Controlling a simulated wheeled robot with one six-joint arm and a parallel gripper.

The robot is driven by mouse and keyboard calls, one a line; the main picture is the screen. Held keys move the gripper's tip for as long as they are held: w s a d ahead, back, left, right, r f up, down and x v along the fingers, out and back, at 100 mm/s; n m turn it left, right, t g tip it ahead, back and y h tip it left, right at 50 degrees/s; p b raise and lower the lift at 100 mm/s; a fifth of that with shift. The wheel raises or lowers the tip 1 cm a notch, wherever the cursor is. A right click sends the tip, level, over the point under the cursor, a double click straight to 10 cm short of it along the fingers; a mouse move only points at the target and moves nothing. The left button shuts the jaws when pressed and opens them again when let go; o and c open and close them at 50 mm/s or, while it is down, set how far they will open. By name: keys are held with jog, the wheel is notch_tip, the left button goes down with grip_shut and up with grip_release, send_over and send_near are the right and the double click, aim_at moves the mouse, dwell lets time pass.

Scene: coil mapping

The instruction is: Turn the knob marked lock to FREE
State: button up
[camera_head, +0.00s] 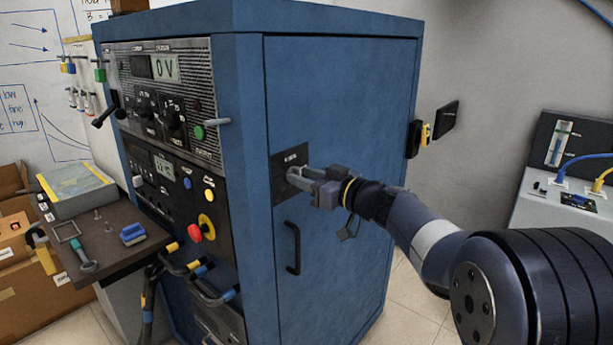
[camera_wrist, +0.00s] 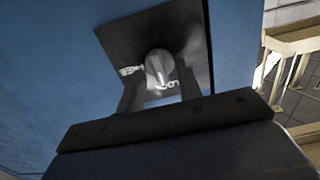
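The knob (camera_wrist: 160,66) is a grey rounded grip on a black square plate (camera_wrist: 128,38) fixed to the blue cabinet door. In the wrist view, inverted white lettering reads FREE at its left and LOCK just below it. In the head view the plate (camera_head: 281,163) shows, but my gripper largely hides the knob. My gripper (camera_head: 293,178) reaches the plate from the right. In the wrist view, my gripper's fingers (camera_wrist: 160,85) stand apart on either side of the knob, with a slight gap seeming to remain. Contact is hard to judge.
The blue cabinet (camera_head: 340,90) has a black door handle (camera_head: 292,248) below the plate. Its front carries meters, knobs and a red button (camera_head: 195,233). A brown shelf (camera_head: 120,225) with tools juts out left. A bench with cables (camera_head: 565,205) stands right.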

grip_shut()
dwell(0.3)
jog(key=shift+f+m+b, duration=0.15)
jog(key=shift+m+b, duration=0.25)
jog(key=shift+b, duration=0.3)
jog(key=m+b, duration=0.5)
jog(key=m, duration=1.2)
jog(key=shift+w+d, duration=0.1)
jog(key=shift+d, duration=0.05)
